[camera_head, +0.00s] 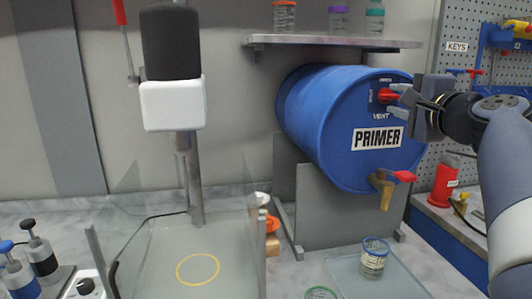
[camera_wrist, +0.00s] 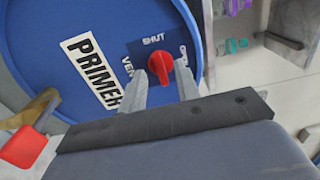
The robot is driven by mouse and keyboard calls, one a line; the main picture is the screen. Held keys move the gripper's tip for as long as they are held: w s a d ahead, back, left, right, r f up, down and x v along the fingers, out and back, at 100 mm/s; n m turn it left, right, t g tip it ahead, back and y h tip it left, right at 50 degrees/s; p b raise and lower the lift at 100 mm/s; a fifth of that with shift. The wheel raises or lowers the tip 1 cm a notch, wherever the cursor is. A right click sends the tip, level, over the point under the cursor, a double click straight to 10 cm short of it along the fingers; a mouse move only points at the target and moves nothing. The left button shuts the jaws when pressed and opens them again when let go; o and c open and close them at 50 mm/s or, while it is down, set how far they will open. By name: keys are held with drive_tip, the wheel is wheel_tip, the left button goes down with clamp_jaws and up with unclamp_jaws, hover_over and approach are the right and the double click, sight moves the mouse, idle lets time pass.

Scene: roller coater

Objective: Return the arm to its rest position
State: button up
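My gripper (camera_head: 394,98) is in front of the end face of the blue PRIMER drum (camera_head: 335,115), at the red vent knob (camera_head: 384,95). Its two grey fingers are spread apart, with the knob between them in the picture. The wrist view shows my gripper (camera_wrist: 166,72) with one finger on each side of the red knob (camera_wrist: 161,68), on a dark plate lettered SHUT. I cannot tell whether the fingers touch the knob. No object is held away from the drum. My arm comes in from the right edge.
The drum's tap (camera_head: 383,188) with a red handle is below my gripper. A jar (camera_head: 373,259) stands on a tray (camera_head: 347,276) beneath it. A shelf (camera_head: 330,42) with jars is above, and a pegboard (camera_head: 463,40) with tools is at right.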

drive_tip(key=shift+w+a, duration=0.15)
drive_tip(key=shift+w, duration=0.6)
drive_tip(key=shift+s, duration=0.1)
